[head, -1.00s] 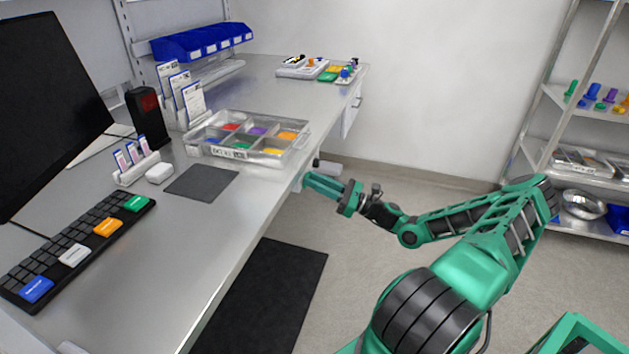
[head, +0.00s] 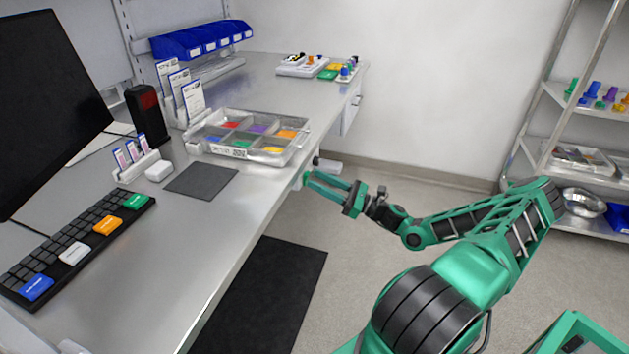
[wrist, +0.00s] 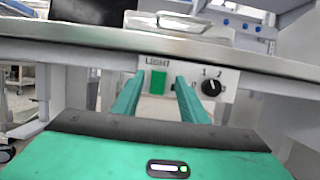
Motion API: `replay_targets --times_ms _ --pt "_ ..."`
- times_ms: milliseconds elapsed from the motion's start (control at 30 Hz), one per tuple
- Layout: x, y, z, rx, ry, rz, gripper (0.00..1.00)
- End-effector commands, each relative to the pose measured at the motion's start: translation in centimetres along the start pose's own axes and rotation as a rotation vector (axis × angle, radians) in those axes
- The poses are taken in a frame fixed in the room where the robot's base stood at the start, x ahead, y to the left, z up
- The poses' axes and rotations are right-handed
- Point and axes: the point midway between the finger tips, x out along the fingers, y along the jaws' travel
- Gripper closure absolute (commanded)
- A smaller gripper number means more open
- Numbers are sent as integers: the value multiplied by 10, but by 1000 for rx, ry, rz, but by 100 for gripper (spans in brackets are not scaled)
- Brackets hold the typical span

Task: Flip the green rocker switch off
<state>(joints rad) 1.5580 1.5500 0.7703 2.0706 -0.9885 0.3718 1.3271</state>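The green rocker switch (wrist: 158,82) sits on a pale panel under the bench edge, below the label LIGHT, in the wrist view. Which way it is tipped I cannot tell. My gripper (wrist: 160,78) is open and empty, with one finger to each side of the switch in the picture. Whether the fingertips touch the panel is unclear. In the head view my gripper (head: 309,184) is at the bench's front edge, and the switch cannot be made out there.
A black rotary knob (wrist: 211,88) marked 1 and 2 is on the same panel, right of the switch. The steel bench (head: 225,205) overhangs the panel. A divided tray (head: 250,135) stands on it near the edge.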

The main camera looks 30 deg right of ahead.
Motion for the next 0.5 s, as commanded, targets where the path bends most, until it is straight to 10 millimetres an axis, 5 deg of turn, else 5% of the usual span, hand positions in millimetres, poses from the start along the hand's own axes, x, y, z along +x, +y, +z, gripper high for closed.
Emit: replay_targets --times_ms 300,500 --pt "-60 -2 -1 -2 1 -5 61" --pt "-83 -2 -1 -1 2 -4 61"
